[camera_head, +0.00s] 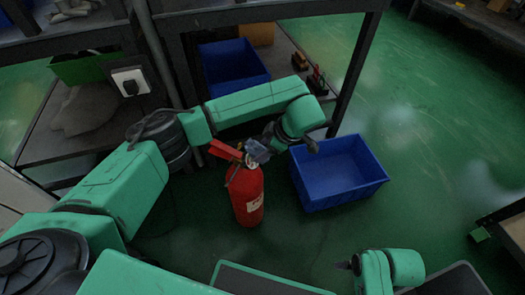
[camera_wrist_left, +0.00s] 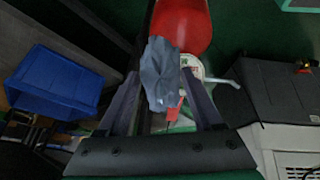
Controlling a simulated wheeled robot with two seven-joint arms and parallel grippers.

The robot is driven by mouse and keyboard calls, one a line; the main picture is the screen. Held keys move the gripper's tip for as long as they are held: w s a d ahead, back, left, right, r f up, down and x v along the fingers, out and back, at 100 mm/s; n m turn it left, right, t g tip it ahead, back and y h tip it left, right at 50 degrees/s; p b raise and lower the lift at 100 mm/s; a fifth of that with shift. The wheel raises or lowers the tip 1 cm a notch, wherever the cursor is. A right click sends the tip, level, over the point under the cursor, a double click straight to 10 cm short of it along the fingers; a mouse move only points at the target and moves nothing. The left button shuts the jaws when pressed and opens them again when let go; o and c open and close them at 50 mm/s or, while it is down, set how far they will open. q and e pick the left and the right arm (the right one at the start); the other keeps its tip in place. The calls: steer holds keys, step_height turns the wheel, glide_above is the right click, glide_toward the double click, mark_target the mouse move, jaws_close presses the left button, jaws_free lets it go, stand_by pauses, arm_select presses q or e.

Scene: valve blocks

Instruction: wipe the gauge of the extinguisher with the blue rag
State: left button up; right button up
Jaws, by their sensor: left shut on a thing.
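The red extinguisher (camera_head: 247,196) stands upright on the green floor in the middle of the head view. Its red body (camera_wrist_left: 182,22) also shows at the top of the left wrist view. A pale round face that looks like the gauge (camera_wrist_left: 195,68) shows there, partly hidden behind the crumpled blue-grey rag (camera_wrist_left: 160,75). My left gripper (camera_wrist_left: 163,95) is shut on the rag, which also shows in the head view (camera_head: 258,151) close beside the extinguisher's top. I cannot tell whether rag and gauge touch. My right gripper (camera_head: 347,265) is low in the head view, apart from the extinguisher; its jaw opening is unclear.
An empty blue crate (camera_head: 340,172) sits on the floor just right of the extinguisher. A dark shelf rack (camera_head: 265,12) stands behind, holding another blue bin (camera_head: 232,68) and a green bin (camera_head: 85,68). Open green floor lies at the right.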

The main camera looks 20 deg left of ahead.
arm_select(q)
steer(key=s+p, duration=0.1)
steer(key=s, duration=0.1)
steer(key=s+p, duration=0.2)
steer(key=s+a+p, duration=0.1)
steer(key=s, duration=0.1)
steer(key=shift+r+p, duration=0.15)
steer(key=shift+p, duration=0.15)
steer(key=shift+s, duration=0.2)
steer(key=shift+f, duration=0.2)
steer(key=d+r+p, duration=0.1)
steer(key=d+r, duration=0.2)
steer(key=d, duration=0.1)
steer(key=shift+s+d+r, duration=0.3)
steer(key=shift+d+r, duration=0.05)
steer(key=shift+r, duration=0.05)
steer(key=shift+s+d+r+p, duration=0.1)
steer(key=shift+d+r+p, duration=0.05)
steer(key=shift+d+r, duration=0.4)
steer(key=shift+s+d+r+p, duration=0.15)
steer(key=shift+d+r, duration=0.2)
steer(key=shift+d, duration=0.3)
